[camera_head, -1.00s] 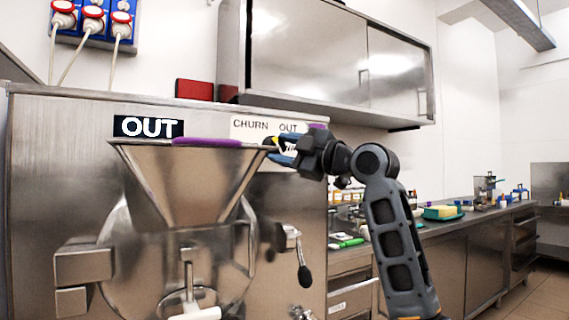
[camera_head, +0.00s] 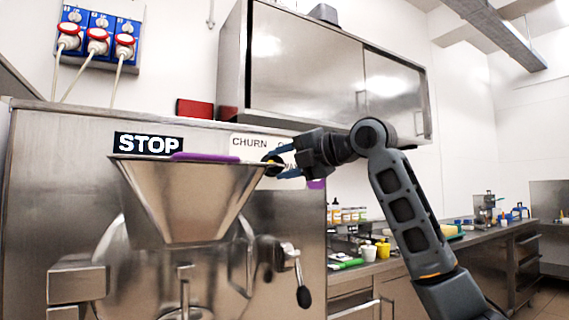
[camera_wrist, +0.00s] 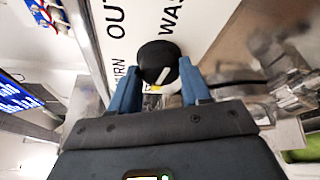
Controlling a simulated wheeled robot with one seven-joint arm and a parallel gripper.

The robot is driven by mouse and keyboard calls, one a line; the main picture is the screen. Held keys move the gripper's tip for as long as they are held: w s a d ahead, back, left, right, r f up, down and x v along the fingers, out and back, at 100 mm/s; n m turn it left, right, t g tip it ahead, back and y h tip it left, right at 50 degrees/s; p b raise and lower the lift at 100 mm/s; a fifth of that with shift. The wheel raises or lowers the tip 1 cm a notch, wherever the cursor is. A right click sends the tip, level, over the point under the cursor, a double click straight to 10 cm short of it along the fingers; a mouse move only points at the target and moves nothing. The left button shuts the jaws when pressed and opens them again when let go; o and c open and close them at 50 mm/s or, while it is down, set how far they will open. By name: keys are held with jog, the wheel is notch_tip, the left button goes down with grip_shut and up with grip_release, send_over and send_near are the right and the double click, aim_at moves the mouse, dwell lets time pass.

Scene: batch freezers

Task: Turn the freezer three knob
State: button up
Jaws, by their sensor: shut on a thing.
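The black round knob (camera_wrist: 158,56) with a white pointer line is on the white label panel of the steel freezer (camera_head: 60,190). My gripper (camera_wrist: 158,80) has its two blue fingers on either side of the knob, shut on it. In the head view my gripper (camera_head: 280,167) reaches the knob (camera_head: 270,167) from the right, by the hopper's right rim. The freezer display (camera_head: 148,143) reads STOP. The label panel (camera_wrist: 140,25) carries CHURN, OUT and WASH, partly hidden by my fingers and the knob.
A steel hopper (camera_head: 185,200) with a purple item (camera_head: 203,157) on its rim is just left of my gripper. A wall cabinet (camera_head: 310,60) hangs above. A counter (camera_head: 480,235) with bottles and containers runs to the right.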

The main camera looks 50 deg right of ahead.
jog(key=shift+a+n+g, duration=0.1)
jog(key=shift+n+g, duration=0.2)
jog(key=shift+n, duration=0.4)
jog(key=o, duration=1)
jog(key=shift+o, duration=0.2)
jog(key=shift+r+h, duration=0.1)
jog(key=shift+h, duration=0.2)
jog(key=s+r, duration=0.1)
jog(key=s, duration=0.6)
jog(key=shift+s+d+r, duration=0.2)
jog(key=shift+s+d, duration=0.05)
